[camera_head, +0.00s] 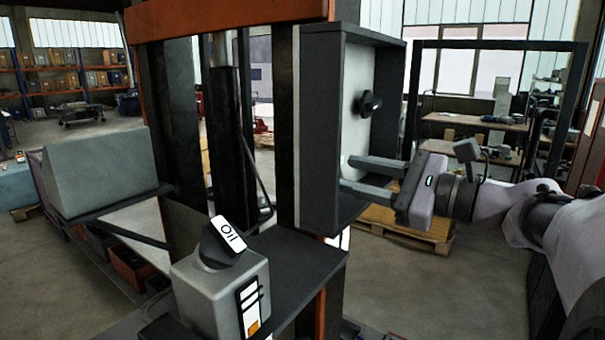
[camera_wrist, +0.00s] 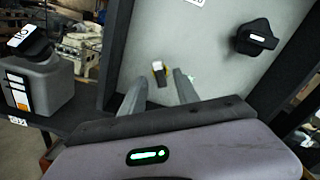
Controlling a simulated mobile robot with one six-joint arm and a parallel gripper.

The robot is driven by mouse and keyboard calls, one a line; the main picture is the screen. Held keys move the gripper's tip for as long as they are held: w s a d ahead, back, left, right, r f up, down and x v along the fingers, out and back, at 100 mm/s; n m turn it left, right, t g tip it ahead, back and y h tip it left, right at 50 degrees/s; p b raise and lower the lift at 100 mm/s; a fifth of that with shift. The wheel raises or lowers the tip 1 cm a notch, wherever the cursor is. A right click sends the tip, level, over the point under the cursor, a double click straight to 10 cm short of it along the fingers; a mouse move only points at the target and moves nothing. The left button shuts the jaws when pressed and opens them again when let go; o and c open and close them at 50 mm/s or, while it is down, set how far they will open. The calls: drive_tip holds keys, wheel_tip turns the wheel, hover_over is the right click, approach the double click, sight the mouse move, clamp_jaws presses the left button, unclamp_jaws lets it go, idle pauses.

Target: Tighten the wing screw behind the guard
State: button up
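My gripper (camera_head: 350,172) reaches from the right into an open-fronted dark box. Its two fingers are apart. In the wrist view my gripper (camera_wrist: 160,78) points at the pale back panel (camera_wrist: 205,65). The dark side wall (camera_head: 320,140) of the box, perhaps the guard, stands left of the fingers. A black knob (camera_head: 370,103) sits higher on the panel; it also shows in the wrist view (camera_wrist: 256,38).
A grey unit (camera_head: 215,290) with a black knob labelled "Oil" (camera_head: 225,240) stands at the lower front. An orange and black frame (camera_head: 220,18) rises beside the box. A dark shelf (camera_head: 310,255) lies below. A wooden pallet (camera_head: 420,235) lies on the floor behind.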

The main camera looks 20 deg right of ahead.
drive_tip(key=shift+x, duration=1.4)
clamp_jaws()
idle(0.7)
